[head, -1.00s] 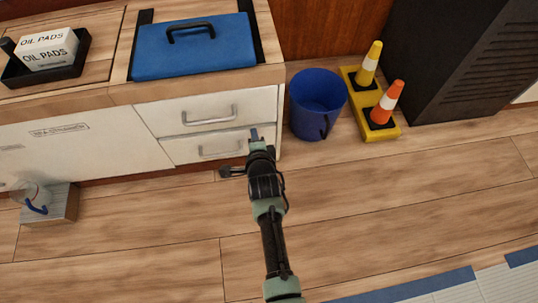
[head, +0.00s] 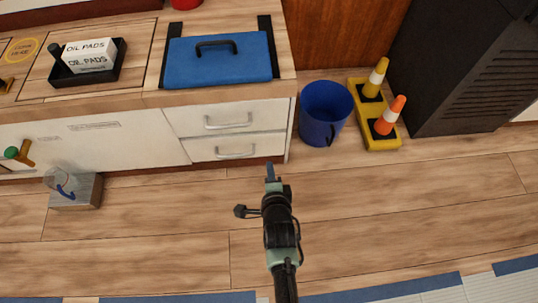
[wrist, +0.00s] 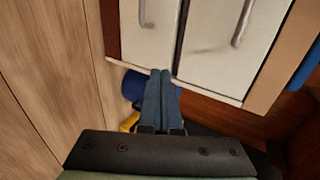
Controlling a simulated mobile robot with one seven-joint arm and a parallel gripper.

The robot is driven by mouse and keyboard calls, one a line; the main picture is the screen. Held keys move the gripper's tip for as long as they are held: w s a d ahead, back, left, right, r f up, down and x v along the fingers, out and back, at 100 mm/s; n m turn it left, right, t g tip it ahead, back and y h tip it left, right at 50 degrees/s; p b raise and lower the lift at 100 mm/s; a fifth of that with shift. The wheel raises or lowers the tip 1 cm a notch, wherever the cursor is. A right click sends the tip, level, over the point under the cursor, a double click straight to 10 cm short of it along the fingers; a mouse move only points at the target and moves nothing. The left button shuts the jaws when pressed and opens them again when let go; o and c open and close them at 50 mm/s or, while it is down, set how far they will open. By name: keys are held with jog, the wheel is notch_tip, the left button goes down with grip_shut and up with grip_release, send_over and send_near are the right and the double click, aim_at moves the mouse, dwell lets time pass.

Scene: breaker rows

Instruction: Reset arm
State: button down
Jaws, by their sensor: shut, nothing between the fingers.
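My gripper (head: 271,172) is in front of the drawer cabinet, above the wooden floor in the head view. In the wrist view its two blue fingers (wrist: 160,100) are together with nothing between them. The arm reaches up from the bottom of the head view. Two white drawers with metal handles, an upper one (head: 245,119) and a lower one (head: 205,152), are just beyond the gripper. Both look closed. In the wrist view the drawer fronts (wrist: 208,30) appear beyond the fingertips.
A blue bucket (head: 318,124) and a yellow stand (head: 384,141) with two cones are right of the cabinet, beside a dark vented unit (head: 455,75). A blue case (head: 220,70) lies on the counter (head: 145,97). Floor is clear around the arm.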

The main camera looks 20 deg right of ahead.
jog(key=shift+s+a+r, duration=0.15)
jog(key=shift+s+r, duration=0.05)
jog(key=shift+s, duration=0.2)
jog(key=shift+r, duration=0.1)
